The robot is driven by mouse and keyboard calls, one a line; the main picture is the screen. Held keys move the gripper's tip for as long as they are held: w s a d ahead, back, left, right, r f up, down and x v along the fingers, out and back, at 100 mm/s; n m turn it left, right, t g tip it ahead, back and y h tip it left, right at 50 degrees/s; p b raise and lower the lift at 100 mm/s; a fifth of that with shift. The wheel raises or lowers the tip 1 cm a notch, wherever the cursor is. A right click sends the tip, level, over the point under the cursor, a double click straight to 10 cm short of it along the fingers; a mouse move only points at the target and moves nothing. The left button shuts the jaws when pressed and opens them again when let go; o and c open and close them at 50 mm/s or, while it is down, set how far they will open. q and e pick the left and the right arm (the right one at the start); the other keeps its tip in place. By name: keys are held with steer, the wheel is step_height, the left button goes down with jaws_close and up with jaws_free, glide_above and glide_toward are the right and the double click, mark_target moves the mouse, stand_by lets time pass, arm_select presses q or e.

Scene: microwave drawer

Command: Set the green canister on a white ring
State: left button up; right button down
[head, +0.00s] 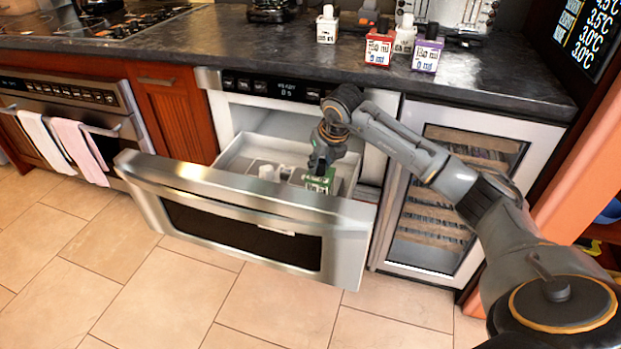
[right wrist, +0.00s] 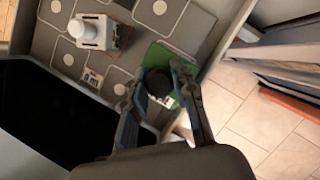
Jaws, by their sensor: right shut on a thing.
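The green canister (head: 320,182) is in my right gripper (head: 319,160), over the right part of the open microwave drawer (head: 235,203). In the right wrist view the fingers (right wrist: 154,72) close around its dark cap, and the green body (right wrist: 183,56) shows beyond them. Whether its base touches the drawer floor, I cannot tell. The drawer floor carries grey square pads with pale round marks, such as this white ring (right wrist: 160,8). The spot right under the canister is hidden. My left gripper is not in view.
A white canister (right wrist: 97,32) stands in the drawer, left of the green one in the right wrist view. The counter (head: 480,75) above holds red (head: 379,46), purple (head: 427,51) and white canisters (head: 327,27). A wine cooler (head: 455,200) stands right of the drawer.

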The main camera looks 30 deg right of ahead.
mark_target(320, 174)
step_height(320, 174, down, 4)
steer(key=shift+r, duration=0.1)
steer(key=shift+f, duration=0.25)
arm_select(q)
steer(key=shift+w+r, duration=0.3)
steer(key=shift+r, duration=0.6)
arm_select(e)
steer(key=shift+r, duration=0.1)
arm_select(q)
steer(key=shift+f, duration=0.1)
arm_select(e)
steer(key=c, duration=1.5)
jaws_free()
steer(key=shift+b, duration=0.3)
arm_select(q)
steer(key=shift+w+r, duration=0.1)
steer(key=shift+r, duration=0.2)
arm_select(e)
steer(key=o, duration=0.4)
